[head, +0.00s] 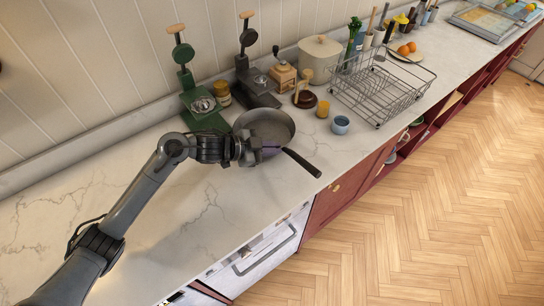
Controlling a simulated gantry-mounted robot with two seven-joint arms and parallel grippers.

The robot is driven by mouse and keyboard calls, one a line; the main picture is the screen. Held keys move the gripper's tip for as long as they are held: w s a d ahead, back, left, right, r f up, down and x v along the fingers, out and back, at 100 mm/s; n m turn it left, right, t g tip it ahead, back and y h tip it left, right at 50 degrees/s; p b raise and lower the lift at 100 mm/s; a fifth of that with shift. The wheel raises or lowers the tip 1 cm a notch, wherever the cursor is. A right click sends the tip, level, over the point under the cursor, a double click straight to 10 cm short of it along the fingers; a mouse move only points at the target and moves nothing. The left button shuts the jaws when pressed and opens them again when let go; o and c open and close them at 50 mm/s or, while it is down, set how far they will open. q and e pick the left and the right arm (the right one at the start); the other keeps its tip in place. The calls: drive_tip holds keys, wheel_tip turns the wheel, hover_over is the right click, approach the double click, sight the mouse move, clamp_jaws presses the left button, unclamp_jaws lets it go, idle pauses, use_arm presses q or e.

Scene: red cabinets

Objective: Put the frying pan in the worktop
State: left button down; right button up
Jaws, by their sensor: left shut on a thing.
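The frying pan (268,124) is a round grey pan with a black handle that points to the lower right. It is at the middle of the worktop (190,215), a white marbled counter. My left gripper (268,148) is shut on the pan at its near side, close to where the handle begins. The gripper and wrist hide part of the near rim. I cannot tell whether the pan touches the worktop or is just above it. My right gripper is not in the head view.
A green press (202,104) and a black press (254,83) stand behind the pan. A wire dish rack (380,92), an orange cup (323,109) and a blue cup (340,125) are to its right. The worktop's near left is clear. An oven (262,262) sits below the front edge.

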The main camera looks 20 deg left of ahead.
use_arm(q)
drive_tip(key=shift+f+b, duration=0.4)
drive_tip(key=shift+f, duration=1.5)
drive_tip(key=c, duration=1.3)
unclamp_jaws()
drive_tip(key=shift+o, duration=0.2)
drive_tip(key=shift+s+a+r, duration=0.25)
drive_tip(key=shift+a, duration=0.1)
drive_tip(key=p+v, duration=0.1)
drive_tip(key=v, duration=1)
drive_tip(key=shift+p, duration=0.3)
drive_tip(key=shift+s+d, duration=0.1)
